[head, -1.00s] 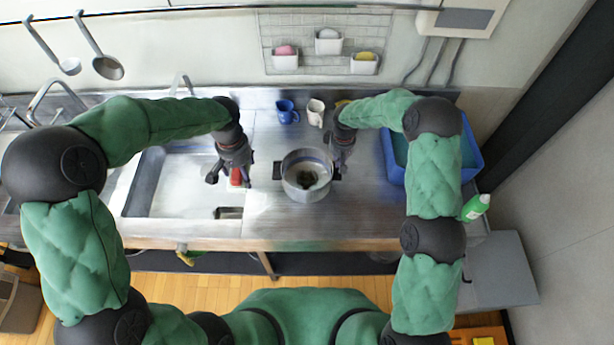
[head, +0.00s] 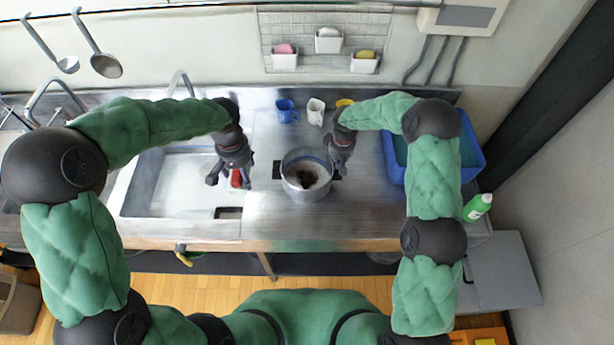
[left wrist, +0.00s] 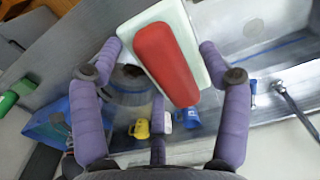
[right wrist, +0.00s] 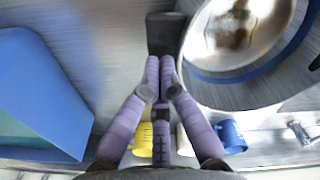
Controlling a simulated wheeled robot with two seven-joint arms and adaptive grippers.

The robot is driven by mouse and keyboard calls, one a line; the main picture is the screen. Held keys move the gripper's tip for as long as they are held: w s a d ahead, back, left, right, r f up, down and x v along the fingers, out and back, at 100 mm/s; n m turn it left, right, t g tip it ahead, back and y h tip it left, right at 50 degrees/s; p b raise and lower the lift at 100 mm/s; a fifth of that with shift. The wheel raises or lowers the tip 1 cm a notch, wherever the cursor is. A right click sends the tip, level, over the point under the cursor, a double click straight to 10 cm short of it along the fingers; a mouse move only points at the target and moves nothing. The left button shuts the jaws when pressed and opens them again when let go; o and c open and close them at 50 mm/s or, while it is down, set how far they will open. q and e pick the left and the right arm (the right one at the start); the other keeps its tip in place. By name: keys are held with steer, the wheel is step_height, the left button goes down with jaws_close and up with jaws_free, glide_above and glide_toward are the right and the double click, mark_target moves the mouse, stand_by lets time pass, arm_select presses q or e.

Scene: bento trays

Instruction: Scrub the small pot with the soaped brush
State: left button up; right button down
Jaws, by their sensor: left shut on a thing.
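The small pot (head: 306,194) stands on the steel counter, with dark brown residue on its inside floor. It also shows in the right wrist view (right wrist: 262,85). My left gripper (head: 228,180) is shut on the brush (left wrist: 168,62), which has a red back and a pale base. The brush is held left of the pot, apart from it, near the sink edge. Its bristles and any soap are hidden. My right gripper (right wrist: 160,65) has its fingertips together at the pot's black side handle (right wrist: 165,32). I cannot tell whether they pinch it.
The sink (head: 180,190) lies left of the pot. A blue cup (head: 287,110), a white cup (head: 316,112) and a yellow cup (right wrist: 143,138) stand behind it. A blue tub (head: 470,150) and a green bottle (head: 476,208) are at the right. The counter in front is clear.

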arm_select(q)
steer(key=shift+f+b, duration=0.45)
arm_select(e)
steer(key=shift+f, duration=0.6)
steer(key=shift+r, duration=0.1)
arm_select(q)
steer(key=shift+r+p, duration=1.2)
arm_select(e)
steer(key=shift+r, duration=2.95)
